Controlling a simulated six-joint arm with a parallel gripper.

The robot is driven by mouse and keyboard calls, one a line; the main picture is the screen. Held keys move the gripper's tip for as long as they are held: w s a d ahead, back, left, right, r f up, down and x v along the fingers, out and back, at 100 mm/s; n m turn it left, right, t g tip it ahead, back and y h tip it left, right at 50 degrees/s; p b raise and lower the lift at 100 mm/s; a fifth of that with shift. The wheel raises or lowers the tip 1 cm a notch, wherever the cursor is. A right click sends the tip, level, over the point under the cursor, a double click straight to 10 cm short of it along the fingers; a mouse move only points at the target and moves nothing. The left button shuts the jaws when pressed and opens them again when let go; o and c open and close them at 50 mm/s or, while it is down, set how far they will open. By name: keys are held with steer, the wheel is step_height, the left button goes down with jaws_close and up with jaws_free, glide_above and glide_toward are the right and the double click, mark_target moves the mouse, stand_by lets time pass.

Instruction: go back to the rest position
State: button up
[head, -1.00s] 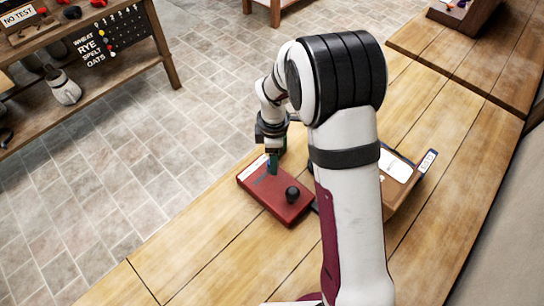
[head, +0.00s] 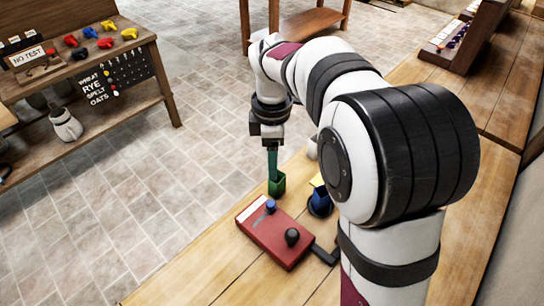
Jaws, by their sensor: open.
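My gripper (head: 276,184), with its green fingers pointing down, hangs just behind the red box (head: 278,238) on the wooden bench. The gap between the fingers is hard to make out from this angle, and I see nothing held in them. The gripper appears apart from the blue knob. My arm covers much of the bench to the right.
A side table (head: 115,42) at the left holds several coloured pieces and a NO TEST sign (head: 28,57). A rack (head: 460,38) stands at the back right.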

stand_by(0.4)
steer(key=s+d+m+y, duration=0.1)
steer(key=s+d+m, duration=0.1)
steer(key=s+m, duration=0.9)
steer(key=s+d+m, duration=0.3)
steer(key=s+m, duration=0.9)
steer(key=s, duration=0.3)
steer(key=shift+s+m+y, duration=0.3)
steer(key=shift+s+y, duration=0.05)
steer(key=shift+y, duration=0.05)
steer(key=shift+d+r, duration=0.1)
steer(key=shift+c, duration=0.4)
stand_by(0.7)
